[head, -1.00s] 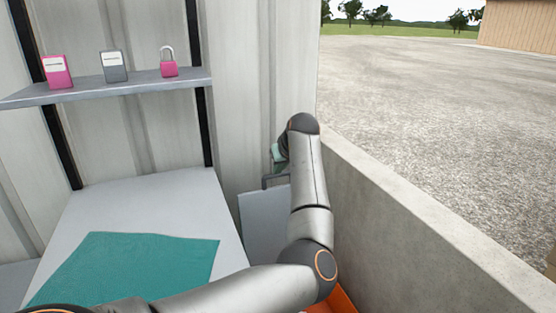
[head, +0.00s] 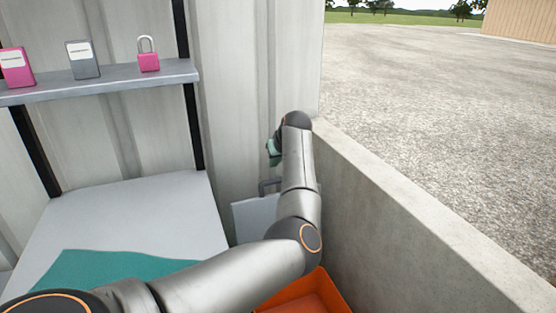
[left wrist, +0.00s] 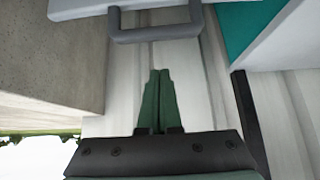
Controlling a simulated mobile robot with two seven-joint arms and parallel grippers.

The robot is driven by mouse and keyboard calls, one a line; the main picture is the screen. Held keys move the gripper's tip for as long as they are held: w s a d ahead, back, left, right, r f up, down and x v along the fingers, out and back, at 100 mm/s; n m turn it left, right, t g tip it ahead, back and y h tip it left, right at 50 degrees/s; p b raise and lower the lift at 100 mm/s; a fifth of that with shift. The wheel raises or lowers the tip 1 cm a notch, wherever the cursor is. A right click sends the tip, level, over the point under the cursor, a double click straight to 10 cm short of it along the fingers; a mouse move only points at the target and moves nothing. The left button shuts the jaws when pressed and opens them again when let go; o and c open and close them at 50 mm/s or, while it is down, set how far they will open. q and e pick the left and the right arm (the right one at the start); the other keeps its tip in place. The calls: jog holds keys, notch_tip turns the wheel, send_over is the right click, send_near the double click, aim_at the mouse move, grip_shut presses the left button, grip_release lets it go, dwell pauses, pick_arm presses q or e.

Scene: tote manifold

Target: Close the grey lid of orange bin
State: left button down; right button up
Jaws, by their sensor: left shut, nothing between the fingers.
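The orange bin (head: 306,293) shows at the bottom of the head view, beside the concrete wall, partly hidden by my left arm. Its inside is exposed. The grey lid (head: 254,220) stands raised at the bin's far side, also partly hidden by the arm. Its dark handle (head: 268,186) is at the top edge. In the left wrist view the lid (left wrist: 75,7) and handle (left wrist: 155,34) are at the top. My left gripper (left wrist: 159,72) has its green fingers together and empty, apart from the handle in the picture. It is mostly hidden in the head view (head: 274,151). My right gripper is not in view.
A low concrete wall (head: 400,225) runs close along the right of my arm and the bin. A white table (head: 150,215) with a teal cloth (head: 110,268) is at the left. A shelf (head: 110,83) with a pink padlock (head: 148,56) and two boxes hangs above it.

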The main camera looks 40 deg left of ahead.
pick_arm(q)
jog(key=shift+s+d+f, duration=0.1)
jog(key=shift+d+f, duration=0.1)
jog(key=shift+f, duration=0.75)
jog(key=shift+s+d+f, duration=0.1)
jog(key=shift+d+f, duration=0.05)
jog(key=shift+f, duration=0.8)
jog(key=shift+d+b, duration=0.1)
jog(key=shift+b, duration=0.2)
